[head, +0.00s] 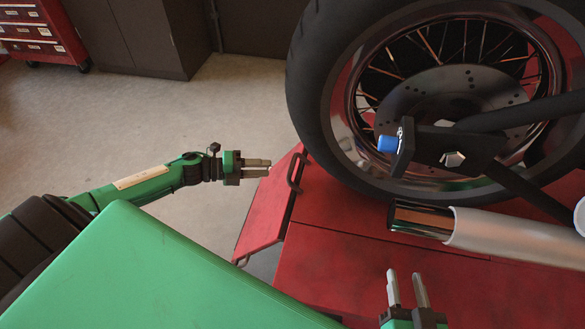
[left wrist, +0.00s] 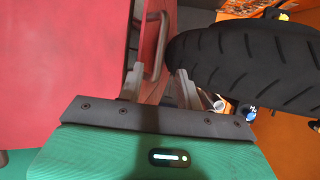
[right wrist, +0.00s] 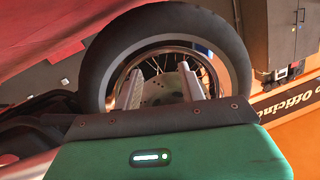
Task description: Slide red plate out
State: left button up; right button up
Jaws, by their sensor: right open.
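The red plate (head: 265,215) slopes at the left end of the red lift (head: 340,265). Its dark bar handle (head: 297,170) is near its right edge. My left gripper (head: 270,167) is just left of the handle, its fingers pointing right toward it. In the left wrist view the handle (left wrist: 157,45) appears beyond and between the open fingers (left wrist: 159,69), with nothing held. My right gripper (head: 404,275) is open and empty over the lift's near part; its parted fingers (right wrist: 160,72) also show in the right wrist view.
A motorcycle wheel (head: 315,90) stands on the lift, close to the right of the handle. A silver exhaust pipe (head: 510,240) lies behind my right gripper. A red tool chest (head: 40,35) and dark cabinet (head: 135,35) stand at the back left. Grey floor is clear between.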

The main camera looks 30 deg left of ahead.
aim_at(292, 166)
pick_arm(q)
jog(key=b+x, duration=0.1)
jog(key=x, duration=0.8)
jog(key=shift+w+d, duration=0.1)
jog(key=shift+d, duration=0.05)
pick_arm(e)
jog(key=r+t, duration=0.1)
jog(key=w+r+t, duration=0.1)
jog(key=r, duration=0.1)
jog(key=w+d+r+t, duration=0.1)
jog(key=shift+w+d+r, duration=0.1)
jog(key=shift+r, duration=0.3)
pick_arm(q)
grip_shut()
